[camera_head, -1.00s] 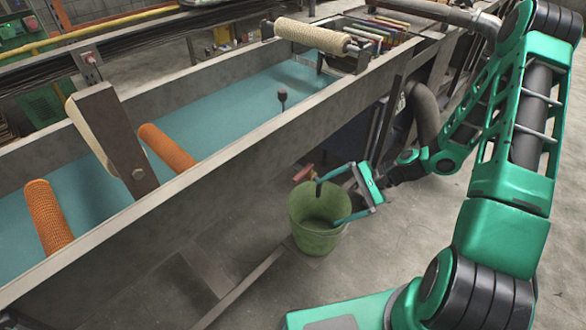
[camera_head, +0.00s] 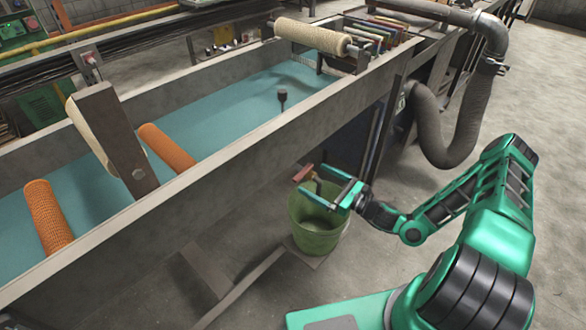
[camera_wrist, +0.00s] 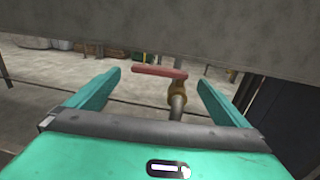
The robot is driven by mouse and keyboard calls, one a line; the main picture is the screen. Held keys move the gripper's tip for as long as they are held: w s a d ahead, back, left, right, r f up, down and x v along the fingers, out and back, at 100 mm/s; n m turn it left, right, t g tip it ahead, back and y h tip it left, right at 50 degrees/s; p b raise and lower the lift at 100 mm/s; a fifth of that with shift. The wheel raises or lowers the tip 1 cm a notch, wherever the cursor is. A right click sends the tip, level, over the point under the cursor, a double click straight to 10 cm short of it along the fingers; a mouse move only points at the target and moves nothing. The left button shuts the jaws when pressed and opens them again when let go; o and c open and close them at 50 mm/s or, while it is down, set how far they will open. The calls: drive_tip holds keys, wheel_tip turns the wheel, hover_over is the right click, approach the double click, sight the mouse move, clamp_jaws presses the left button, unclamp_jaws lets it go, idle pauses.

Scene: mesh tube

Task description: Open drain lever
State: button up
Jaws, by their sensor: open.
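The drain lever (camera_wrist: 160,72) is a red handle on a brass valve (camera_wrist: 181,92) with a grey pipe. In the wrist view it lies crosswise beyond and between my open fingers. In the head view the red lever (camera_head: 303,173) sits below the tank's edge, just above the green bucket. My gripper (camera_head: 328,188) is open and empty, with its fingers pointing toward the lever. In the wrist view my gripper (camera_wrist: 158,88) frames the valve, nearer the right finger. I cannot tell from these views whether a finger touches the lever.
A green bucket (camera_head: 318,238) stands on the floor under the valve and my gripper. A thick grey hose (camera_head: 430,135) hangs at the right.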

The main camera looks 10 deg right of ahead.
drive_tip(key=x, duration=1)
drive_tip(key=shift+w+a, duration=0.25)
drive_tip(key=shift+w, duration=0.05)
drive_tip(key=shift+d, duration=0.15)
drive_tip(key=c, duration=1.5)
